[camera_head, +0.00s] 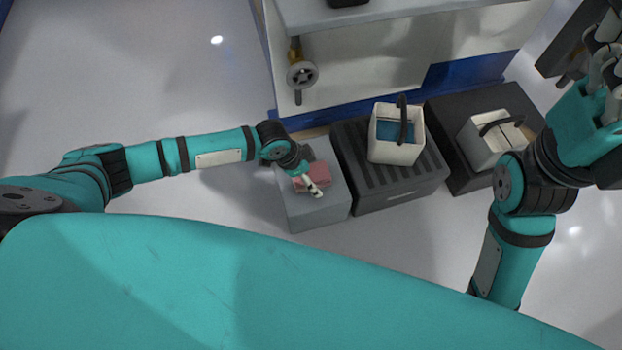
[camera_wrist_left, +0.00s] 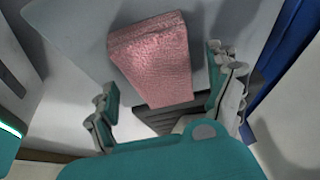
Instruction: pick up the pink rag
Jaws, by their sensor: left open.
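The pink rag (camera_head: 316,173) lies folded on top of a light grey box (camera_head: 322,211) in the head view. My left gripper (camera_head: 308,184) is over the rag and partly covers it. In the left wrist view the rag (camera_wrist_left: 155,58) is a textured pink block shape on a grey surface. The fingers of my left gripper (camera_wrist_left: 166,95) are spread wide there, with the rag's near end between and beyond them. Nothing is held. Whether the fingertips touch anything is unclear. My right gripper (camera_head: 604,62) is at the upper right, cut by the picture edge.
A dark grooved crate (camera_head: 395,195) beside the grey box bears a white basket with a dark handle (camera_head: 395,154). Further right, another white basket (camera_head: 484,151) stands on a dark box (camera_head: 459,180). A machine with a handwheel (camera_head: 301,75) stands behind. Open floor lies left.

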